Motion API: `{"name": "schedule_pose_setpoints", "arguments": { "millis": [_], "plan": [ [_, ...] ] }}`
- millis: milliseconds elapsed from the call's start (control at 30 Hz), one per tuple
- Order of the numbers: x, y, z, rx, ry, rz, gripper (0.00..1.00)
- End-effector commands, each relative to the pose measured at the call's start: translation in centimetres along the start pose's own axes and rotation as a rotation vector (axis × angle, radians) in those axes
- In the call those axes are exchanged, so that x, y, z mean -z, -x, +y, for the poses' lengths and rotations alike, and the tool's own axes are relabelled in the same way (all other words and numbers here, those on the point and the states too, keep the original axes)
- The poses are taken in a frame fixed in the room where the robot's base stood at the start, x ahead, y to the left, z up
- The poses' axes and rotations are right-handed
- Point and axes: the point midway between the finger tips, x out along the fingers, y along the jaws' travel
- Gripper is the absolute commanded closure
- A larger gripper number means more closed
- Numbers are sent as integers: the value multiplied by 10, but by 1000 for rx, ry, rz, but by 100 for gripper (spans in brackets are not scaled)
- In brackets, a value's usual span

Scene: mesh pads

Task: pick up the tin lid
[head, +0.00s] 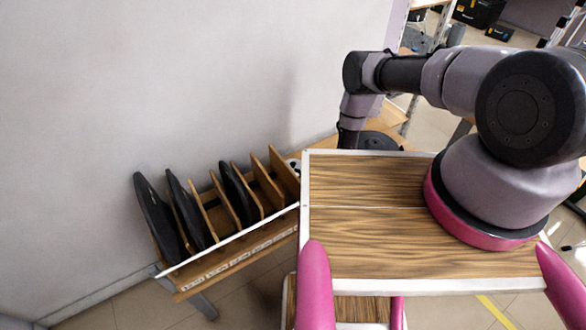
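I cannot make out a tin lid in the head view. My arm reaches left from its mount and bends down. Its lower end goes out of sight behind the far edge of my wooden top, so my gripper is hidden. Whether it is open or holds anything does not show.
A wooden rack (240,259) by the wall holds several thin upright panels, some black (157,217), some brown (190,215). A small black-and-white thing (293,163) is at its right end, partly hidden. Tiled floor (255,302) shows clear in front.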

Motion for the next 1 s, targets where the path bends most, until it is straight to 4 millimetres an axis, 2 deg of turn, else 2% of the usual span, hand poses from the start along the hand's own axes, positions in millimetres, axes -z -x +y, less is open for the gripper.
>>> {"name": "schedule_pose_setpoints", "arguments": {
  "millis": [167, 500, 800, 833, 900, 933, 1000],
  "plan": [
    [0, -13, 0, 0, 1, 1, 60],
    [-4, -57, 2, 0, 1, 2, 60],
    [-4, -62, 2, -1, -1, 0, 60],
    [-4, -62, 2, -1, -1, 0, 68],
    [-4, -62, 2, -1, -1, 0, 94],
    [-4, -62, 2, -1, -1, 0, 100],
    [-4, -62, 2, -1, -1, 0, 100]
  ]
}}
